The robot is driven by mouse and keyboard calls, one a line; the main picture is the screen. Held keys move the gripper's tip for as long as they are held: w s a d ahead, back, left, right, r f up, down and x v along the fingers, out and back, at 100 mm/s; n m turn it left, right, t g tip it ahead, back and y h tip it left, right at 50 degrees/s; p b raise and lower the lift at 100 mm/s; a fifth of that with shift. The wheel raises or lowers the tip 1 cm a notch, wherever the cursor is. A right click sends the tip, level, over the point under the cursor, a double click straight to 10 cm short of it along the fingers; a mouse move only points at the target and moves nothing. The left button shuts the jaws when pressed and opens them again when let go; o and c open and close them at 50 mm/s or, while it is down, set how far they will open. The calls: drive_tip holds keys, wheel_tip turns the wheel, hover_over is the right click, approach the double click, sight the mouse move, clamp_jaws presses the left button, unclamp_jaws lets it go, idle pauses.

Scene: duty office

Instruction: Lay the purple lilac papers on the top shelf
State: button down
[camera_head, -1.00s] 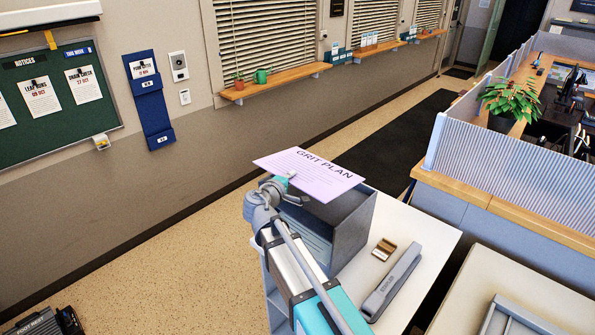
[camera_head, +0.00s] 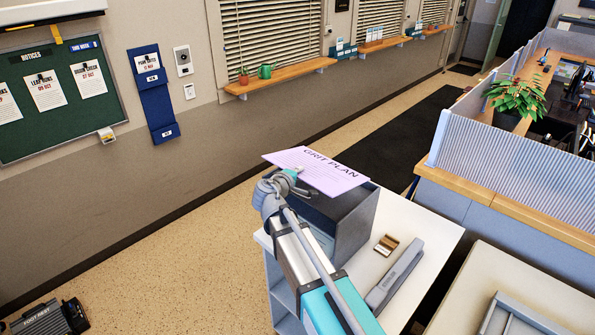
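The purple lilac papers (camera_head: 325,177), headed "GRIT PLAN", lie level at the top of a dark grey letter tray unit (camera_head: 355,225). I cannot tell whether they rest on it or are held just above it. My gripper (camera_head: 292,178) is at their near left edge, and its fingers are small and partly hidden by the arm. The unit stands on a white cabinet (camera_head: 415,222), and my arm covers part of its front.
A grey stapler (camera_head: 395,275) and a small brown item (camera_head: 386,245) lie on the cabinet, right of the tray unit. A ribbed partition (camera_head: 510,175) stands to the right. A foot rest (camera_head: 48,318) is on the floor at lower left.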

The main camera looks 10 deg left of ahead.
sight(305, 170)
drive_tip(key=shift+w+d+f+g+y+p, duration=0.2)
drive_tip(key=shift+w+d+f+g, duration=0.2)
drive_tip(key=shift+w, duration=0.2)
drive_tip(key=shift+w+d+f+g+y+p, duration=0.2)
drive_tip(key=shift+w+d+f+g, duration=0.1)
drive_tip(key=shift+w+d+f, duration=0.2)
drive_tip(key=shift+w+d+f+b, duration=0.15)
drive_tip(key=shift+w+f+b, duration=0.1)
drive_tip(key=shift+f+b, duration=0.5)
drive_tip(key=shift+w+d+f+b, duration=0.15)
drive_tip(key=shift+w+f+b, duration=0.05)
drive_tip(key=shift+f+b, duration=0.55)
drive_tip(key=c, duration=0.7)
unclamp_jaws()
drive_tip(key=shift+o, duration=1.1)
